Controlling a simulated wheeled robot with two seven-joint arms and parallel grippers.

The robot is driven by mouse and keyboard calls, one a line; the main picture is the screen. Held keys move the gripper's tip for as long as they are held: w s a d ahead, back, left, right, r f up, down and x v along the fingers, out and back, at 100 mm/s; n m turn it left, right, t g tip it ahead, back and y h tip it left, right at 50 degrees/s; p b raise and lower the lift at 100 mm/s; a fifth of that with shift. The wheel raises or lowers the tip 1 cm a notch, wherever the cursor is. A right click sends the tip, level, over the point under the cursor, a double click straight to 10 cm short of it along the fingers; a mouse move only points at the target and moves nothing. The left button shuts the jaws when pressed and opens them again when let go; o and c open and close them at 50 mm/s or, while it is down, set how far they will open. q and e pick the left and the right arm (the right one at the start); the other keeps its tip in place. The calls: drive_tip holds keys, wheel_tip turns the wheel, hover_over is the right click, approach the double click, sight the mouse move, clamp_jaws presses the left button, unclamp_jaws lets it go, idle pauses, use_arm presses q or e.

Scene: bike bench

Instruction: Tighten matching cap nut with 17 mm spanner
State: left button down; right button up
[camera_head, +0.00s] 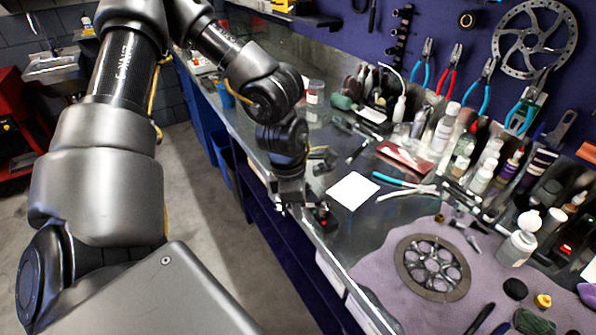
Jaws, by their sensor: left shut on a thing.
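My left arm comes in from the left and bends down over the bench's near edge. My left gripper (292,194) is at that edge, left of a white sheet. It is shut on a small dark thing, mostly hidden by the fingers; I cannot tell whether it is a spanner. A small black and red item (323,217) lies just right of the fingertips. A round dark metal part with several holes (433,267) lies on a purple cloth (385,268) at lower right. Small metal pieces (440,218) lie above it. I cannot pick out the cap nut. My right gripper is out of view.
Bottles (445,127) and loose tools crowd the back of the bench. More pliers (450,68) and a brake disc (534,40) hang on the wall. The floor (205,200) left of the bench is clear.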

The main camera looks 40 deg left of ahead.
use_arm(q)
drive_tip(key=shift+f, duration=0.1)
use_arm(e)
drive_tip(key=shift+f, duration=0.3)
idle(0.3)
use_arm(q)
drive_tip(key=shift+w+a+m+b, duration=0.3)
drive_tip(key=shift+m+b, duration=0.3)
drive_tip(key=shift+b, duration=0.6)
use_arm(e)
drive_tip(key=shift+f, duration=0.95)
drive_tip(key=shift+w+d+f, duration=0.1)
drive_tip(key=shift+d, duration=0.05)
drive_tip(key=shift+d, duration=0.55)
use_arm(q)
drive_tip(key=shift+w+m+g+b, duration=0.15)
drive_tip(key=shift+m+g+b, duration=0.15)
drive_tip(key=shift+b, duration=0.15)
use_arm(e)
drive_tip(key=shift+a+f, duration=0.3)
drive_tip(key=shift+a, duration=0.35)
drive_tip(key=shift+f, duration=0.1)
